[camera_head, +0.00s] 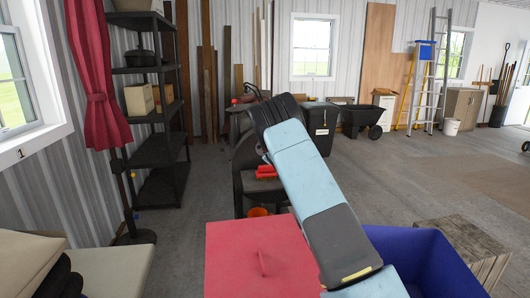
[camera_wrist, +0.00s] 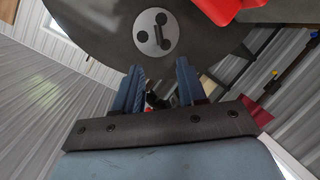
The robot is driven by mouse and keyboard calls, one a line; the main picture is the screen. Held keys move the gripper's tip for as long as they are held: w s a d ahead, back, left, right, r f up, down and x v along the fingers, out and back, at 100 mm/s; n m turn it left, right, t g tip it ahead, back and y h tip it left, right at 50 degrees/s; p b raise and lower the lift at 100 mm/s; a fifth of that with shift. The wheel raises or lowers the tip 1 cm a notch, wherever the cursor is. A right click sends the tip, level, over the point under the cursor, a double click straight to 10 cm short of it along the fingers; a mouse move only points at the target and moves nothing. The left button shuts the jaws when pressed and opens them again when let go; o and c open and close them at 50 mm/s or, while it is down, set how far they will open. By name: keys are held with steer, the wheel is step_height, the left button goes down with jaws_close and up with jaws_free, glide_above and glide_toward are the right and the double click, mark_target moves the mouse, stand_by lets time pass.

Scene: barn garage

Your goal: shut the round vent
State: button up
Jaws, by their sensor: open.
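The round vent (camera_wrist: 166,22) is a light grey disc with several dark round spots and a dark bar-like piece on it. It sits on the flat dark round face of a black drum-shaped body (camera_wrist: 100,25) in the wrist view. I cannot tell how far its holes are covered. My gripper (camera_wrist: 159,68) is open and empty, its two blue-grey fingers pointing at the vent, just below it in the picture. In the head view the black body (camera_head: 246,160) stands partly behind my arm, and the vent and my gripper's fingers are hidden.
A red object (camera_wrist: 216,8) is at the black body's upper right. A red lidded box (camera_head: 240,250) and a blue bin (camera_head: 445,262) are close in front. A black shelf (camera_head: 158,150) stands left, an orange bucket (camera_head: 258,211) below the body. Floor to the right is open.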

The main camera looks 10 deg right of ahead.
steer(key=x, duration=1.3)
steer(key=shift+c, duration=0.3)
jaws_close()
